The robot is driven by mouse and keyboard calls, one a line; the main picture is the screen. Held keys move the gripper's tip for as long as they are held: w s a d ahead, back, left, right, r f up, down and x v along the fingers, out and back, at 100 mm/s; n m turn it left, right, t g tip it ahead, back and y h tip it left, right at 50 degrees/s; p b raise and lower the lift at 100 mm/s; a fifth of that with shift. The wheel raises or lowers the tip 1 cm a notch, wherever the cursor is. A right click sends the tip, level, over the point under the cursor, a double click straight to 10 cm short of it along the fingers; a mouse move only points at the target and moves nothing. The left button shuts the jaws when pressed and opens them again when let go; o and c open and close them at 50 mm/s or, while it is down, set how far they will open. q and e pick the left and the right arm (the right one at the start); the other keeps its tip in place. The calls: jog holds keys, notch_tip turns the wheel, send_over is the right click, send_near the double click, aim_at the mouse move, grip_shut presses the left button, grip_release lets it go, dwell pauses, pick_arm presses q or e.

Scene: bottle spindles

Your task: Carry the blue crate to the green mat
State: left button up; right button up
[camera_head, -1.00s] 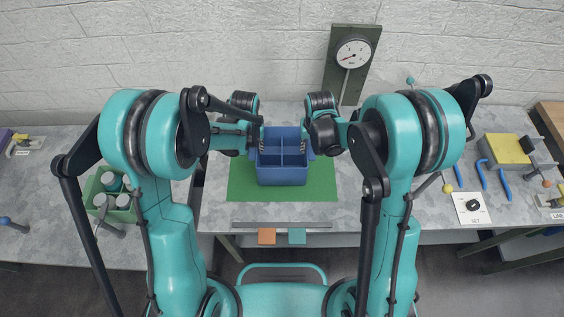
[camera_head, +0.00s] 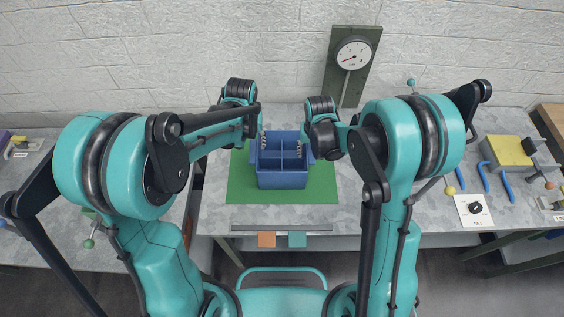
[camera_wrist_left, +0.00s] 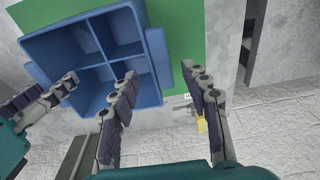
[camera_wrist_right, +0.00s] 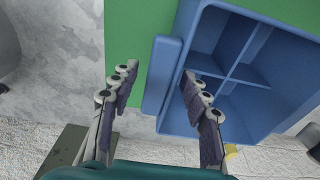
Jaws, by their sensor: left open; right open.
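The blue crate (camera_head: 282,181), open on top with several compartments, sits upright on the green mat (camera_head: 322,190). Its compartments look empty. My left gripper (camera_head: 263,144) is open at the crate's left side. In the left wrist view its fingers (camera_wrist_left: 160,76) are apart, on either side of the crate's side tab (camera_wrist_left: 188,76), with one finger over the crate. My right gripper (camera_head: 304,142) is open at the right side. In the right wrist view its fingers (camera_wrist_right: 159,76) straddle the other tab (camera_wrist_right: 161,72). I cannot tell whether any finger touches the crate.
A gauge on a green post (camera_head: 352,62) stands behind the mat. A yellow block (camera_head: 506,151) and blue tools lie at right. My left arm covers much of the left table.

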jog(key=shift+r, duration=0.2)
pick_arm(q)
jog(key=r, duration=0.5)
jog(key=shift+s+r, duration=0.25)
jog(key=shift+s, duration=0.1)
pick_arm(e)
notch_tip(320, 180, up, 12)
jog(key=s, duration=0.1)
jog(key=shift+s+f, duration=0.25)
